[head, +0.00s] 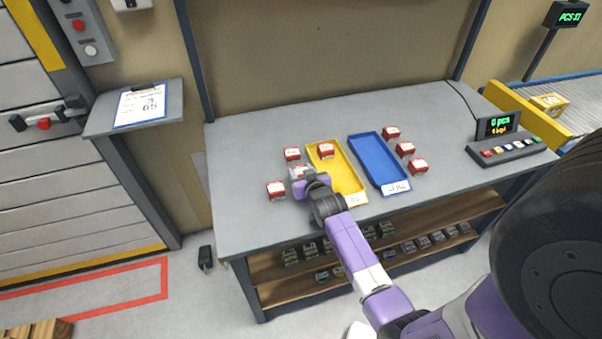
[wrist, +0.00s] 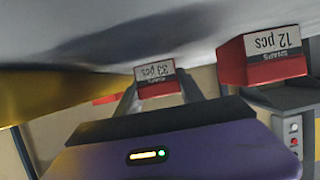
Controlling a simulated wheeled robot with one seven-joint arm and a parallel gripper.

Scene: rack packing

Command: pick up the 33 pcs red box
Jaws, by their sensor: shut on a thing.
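The 33 pcs red box (wrist: 155,80) has a white label and sits between the two fingers of my gripper (wrist: 158,88) in the wrist view, its print upside down there. My gripper (head: 301,176) is shut on it. In the head view this red and white box (head: 297,171) shows just left of the yellow tray, partly hidden by my gripper. I cannot tell whether it touches the table or is slightly above it. A 12 pcs red box (wrist: 263,58) stands apart at the right of the wrist view.
Red boxes stand behind (head: 292,153) and in front (head: 276,191) of my gripper. The yellow tray (head: 350,181) holds one red box (head: 326,149). A blue tray (head: 369,157) lies beside it, with red boxes (head: 405,149) to its right. A display (head: 497,125) stands at the right.

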